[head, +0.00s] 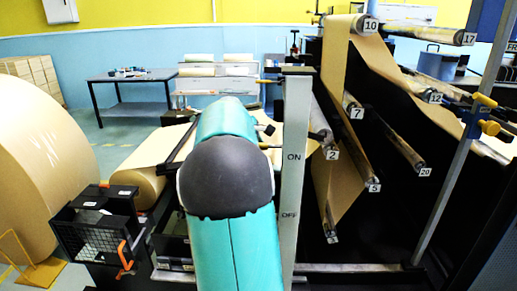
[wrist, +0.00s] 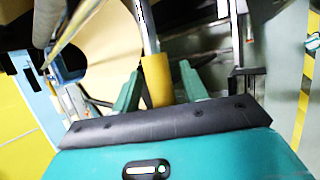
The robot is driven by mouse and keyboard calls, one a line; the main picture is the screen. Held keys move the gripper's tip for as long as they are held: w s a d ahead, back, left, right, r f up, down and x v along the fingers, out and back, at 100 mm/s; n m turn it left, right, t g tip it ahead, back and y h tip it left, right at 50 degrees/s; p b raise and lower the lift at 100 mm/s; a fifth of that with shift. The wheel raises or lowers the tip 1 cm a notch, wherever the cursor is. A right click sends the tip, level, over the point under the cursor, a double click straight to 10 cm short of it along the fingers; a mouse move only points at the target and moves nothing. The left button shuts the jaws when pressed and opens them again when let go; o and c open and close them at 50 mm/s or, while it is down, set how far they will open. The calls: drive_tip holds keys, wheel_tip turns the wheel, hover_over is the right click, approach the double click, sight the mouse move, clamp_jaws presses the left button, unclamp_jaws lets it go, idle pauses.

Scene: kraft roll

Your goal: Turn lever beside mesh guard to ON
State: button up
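The pale post (head: 293,180) marked ON above OFF stands just right of my arm in the head view. The mesh guard (head: 100,238), a black box with orange handles, is at the lower left. In the wrist view a metal rod with a yellow grip (wrist: 157,80), apparently the lever, reaches down between my gripper's two green fingers. My gripper (wrist: 160,88) is open, with a finger on each side of the yellow grip and a gap showing on the right. I cannot tell whether the left finger touches it. My arm hides the gripper in the head view.
A large kraft roll (head: 45,170) stands at the left. Numbered rollers (head: 395,140) and a paper web (head: 338,110) fill the right. A slanted metal pole with a blue clamp (head: 472,122) is at far right. A dark table (head: 130,77) stands behind, with clear floor around it.

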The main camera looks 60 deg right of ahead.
drive_tip(key=shift+a+r, duration=0.1)
drive_tip(key=shift+r, duration=0.05)
drive_tip(key=v, duration=1.3)
drive_tip(key=shift+r, duration=0.2)
drive_tip(key=shift+a, duration=0.2)
